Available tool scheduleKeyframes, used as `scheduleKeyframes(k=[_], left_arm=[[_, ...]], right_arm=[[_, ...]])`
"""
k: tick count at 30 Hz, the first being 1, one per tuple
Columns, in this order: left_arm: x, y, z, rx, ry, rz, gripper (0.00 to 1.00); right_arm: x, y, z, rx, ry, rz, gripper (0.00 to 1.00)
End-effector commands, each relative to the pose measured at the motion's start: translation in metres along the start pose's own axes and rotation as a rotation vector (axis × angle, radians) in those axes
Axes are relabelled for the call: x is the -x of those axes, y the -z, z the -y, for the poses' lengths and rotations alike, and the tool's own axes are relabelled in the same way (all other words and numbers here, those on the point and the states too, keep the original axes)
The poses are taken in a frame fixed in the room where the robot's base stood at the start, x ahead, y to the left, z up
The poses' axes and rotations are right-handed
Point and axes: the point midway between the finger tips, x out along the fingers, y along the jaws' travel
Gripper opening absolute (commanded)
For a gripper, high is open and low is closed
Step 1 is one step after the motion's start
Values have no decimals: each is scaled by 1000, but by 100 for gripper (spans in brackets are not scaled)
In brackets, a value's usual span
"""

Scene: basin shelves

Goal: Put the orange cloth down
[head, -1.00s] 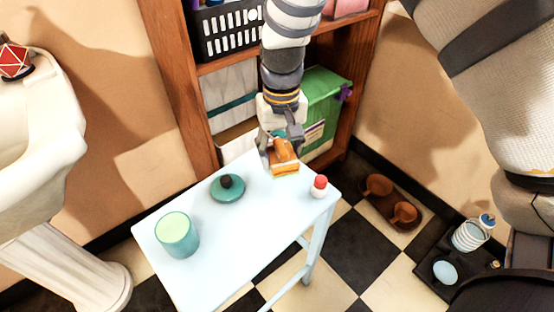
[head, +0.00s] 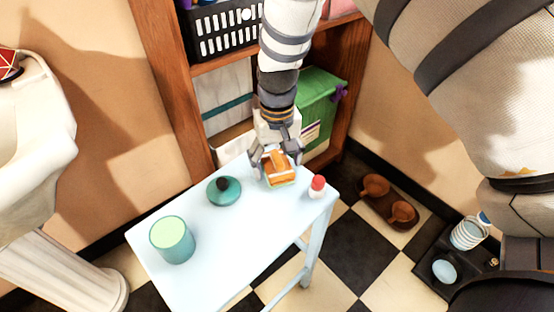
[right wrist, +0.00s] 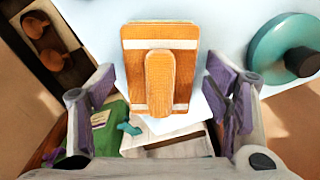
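My left gripper is not in view.
On the table are a teal lid with a dark knob (head: 224,190), a teal canister (head: 172,240) and a small red-capped bottle (head: 317,187). A wooden shelf (head: 170,90) stands behind. The middle of the tabletop is clear.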

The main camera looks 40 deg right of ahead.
Motion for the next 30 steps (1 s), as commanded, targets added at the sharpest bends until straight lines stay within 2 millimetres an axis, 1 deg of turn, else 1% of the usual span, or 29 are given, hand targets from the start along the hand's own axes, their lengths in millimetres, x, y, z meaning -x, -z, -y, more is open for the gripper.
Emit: scheduleKeyframes(k=[3, 5, 8, 12, 15, 18, 22, 30], left_arm=[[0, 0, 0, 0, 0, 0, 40], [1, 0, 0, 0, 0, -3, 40], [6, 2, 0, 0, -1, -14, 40], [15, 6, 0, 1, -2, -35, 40], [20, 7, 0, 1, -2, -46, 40], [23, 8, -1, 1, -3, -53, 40], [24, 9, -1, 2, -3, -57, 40], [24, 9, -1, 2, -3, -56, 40]], right_arm=[[1, 0, 0, 0, 0, 0, 71], [6, 0, 0, 1, 0, -2, 71], [29, 2, 0, 0, 2, -7, 71], [70, 2, 0, 1, 2, -9, 71], [95, 1, 0, 0, 2, -8, 71], [113, 1, 0, 2, 1, -4, 71], [123, 0, 0, 1, 0, 0, 71], [124, 0, 0, 1, -1, 2, 71]])
